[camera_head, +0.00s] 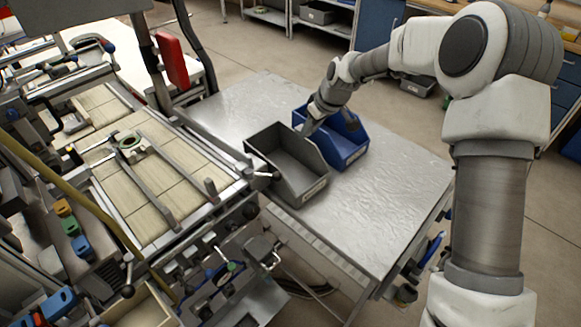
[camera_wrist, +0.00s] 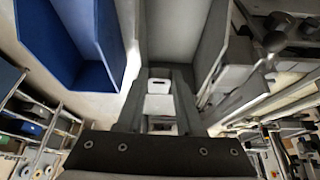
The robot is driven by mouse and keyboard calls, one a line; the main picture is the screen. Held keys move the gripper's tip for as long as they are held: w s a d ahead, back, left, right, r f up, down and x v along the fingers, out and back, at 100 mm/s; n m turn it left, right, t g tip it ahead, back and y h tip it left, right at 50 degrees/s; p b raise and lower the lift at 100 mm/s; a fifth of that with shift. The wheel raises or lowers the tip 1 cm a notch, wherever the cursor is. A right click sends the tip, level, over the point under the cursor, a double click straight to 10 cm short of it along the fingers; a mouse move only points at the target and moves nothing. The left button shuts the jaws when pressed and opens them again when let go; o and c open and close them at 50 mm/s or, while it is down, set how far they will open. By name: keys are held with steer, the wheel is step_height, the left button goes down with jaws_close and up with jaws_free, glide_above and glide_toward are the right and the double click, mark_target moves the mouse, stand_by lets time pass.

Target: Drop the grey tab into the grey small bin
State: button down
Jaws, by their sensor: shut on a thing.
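The grey small bin (camera_head: 318,187) stands open on the metal table, and in the wrist view it fills the top middle (camera_wrist: 211,40). My gripper (camera_head: 308,128) is over the far end of the grey bin, close to the blue bin's left side. In the wrist view my gripper's fingers (camera_wrist: 158,95) point towards the grey bin. In the head view the tab is hidden by the gripper and the bin.
A blue bin (camera_head: 352,154) stands right beside the grey bin, and it also shows in the wrist view (camera_wrist: 60,45). The metal table (camera_head: 385,205) is bare to the right. A machine bench (camera_head: 150,180) with rails and levers is close on the left.

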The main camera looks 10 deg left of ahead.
steer(key=a, duration=0.2)
steer(key=a+n, duration=0.1)
steer(key=shift+w+r, duration=0.1)
steer(key=shift+w, duration=0.2)
step_height(320, 180, down, 6)
steer(key=b, duration=0.3)
steer(key=shift+c, duration=2.4)
jaws_free()
glide_toward(297, 129)
steer(key=d, duration=0.1)
steer(key=s+d+r, duration=0.1)
steer(key=d+r, duration=0.1)
steer(key=shift+s+d+r, duration=0.25)
steer(key=shift+s, duration=0.1)
